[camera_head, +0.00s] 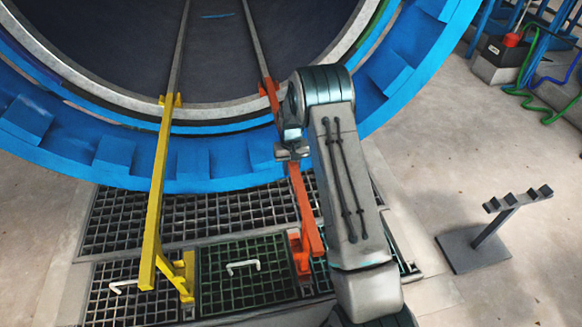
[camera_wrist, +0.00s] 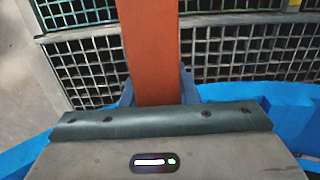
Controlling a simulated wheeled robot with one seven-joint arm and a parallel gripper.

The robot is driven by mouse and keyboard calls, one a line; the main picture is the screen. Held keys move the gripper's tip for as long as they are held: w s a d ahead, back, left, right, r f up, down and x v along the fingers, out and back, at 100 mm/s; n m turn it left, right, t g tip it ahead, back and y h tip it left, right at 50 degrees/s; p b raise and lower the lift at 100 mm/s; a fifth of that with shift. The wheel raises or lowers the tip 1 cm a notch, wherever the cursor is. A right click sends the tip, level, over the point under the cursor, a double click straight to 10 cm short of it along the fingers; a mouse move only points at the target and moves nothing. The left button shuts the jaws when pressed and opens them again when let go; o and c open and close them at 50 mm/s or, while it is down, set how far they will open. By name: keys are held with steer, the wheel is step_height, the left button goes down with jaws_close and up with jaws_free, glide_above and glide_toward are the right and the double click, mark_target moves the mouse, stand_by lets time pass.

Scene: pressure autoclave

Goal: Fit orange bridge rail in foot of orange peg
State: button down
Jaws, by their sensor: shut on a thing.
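The orange bridge rail (camera_head: 305,207) slopes from the blue autoclave rim toward the floor grating. My gripper (camera_head: 292,152) is shut on it partway along, below the rim. In the wrist view the rail (camera_wrist: 149,45) runs between the fingers of my gripper (camera_wrist: 157,93). An orange piece (camera_head: 270,94) shows at the rim; my wrist hides part of the line between it and the held stretch. Another orange piece (camera_head: 299,254), perhaps a foot, stands beside the rail's lower end. I cannot tell whether they are fitted together, or see the orange peg clearly.
A yellow rail (camera_head: 157,190) spans from the rim to a yellow support (camera_head: 184,277) on the left. White handles (camera_head: 243,266) stand on the floor grating (camera_head: 240,215). A grey stand (camera_head: 490,235) is at the right, with clear floor around it.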

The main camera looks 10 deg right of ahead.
steer(key=shift+f+b, duration=0.45)
steer(key=shift+f, duration=0.35)
steer(key=c, duration=1)
jaws_free()
steer(key=shift+c, duration=0.2)
steer(key=shift+f, duration=0.1)
steer(key=r+p, duration=0.1)
steer(key=r, duration=0.3)
steer(key=r+p, duration=0.1)
steer(key=r, duration=0.4)
steer(key=r+p, duration=0.2)
steer(key=r, duration=0.3)
steer(key=shift+w, duration=0.35)
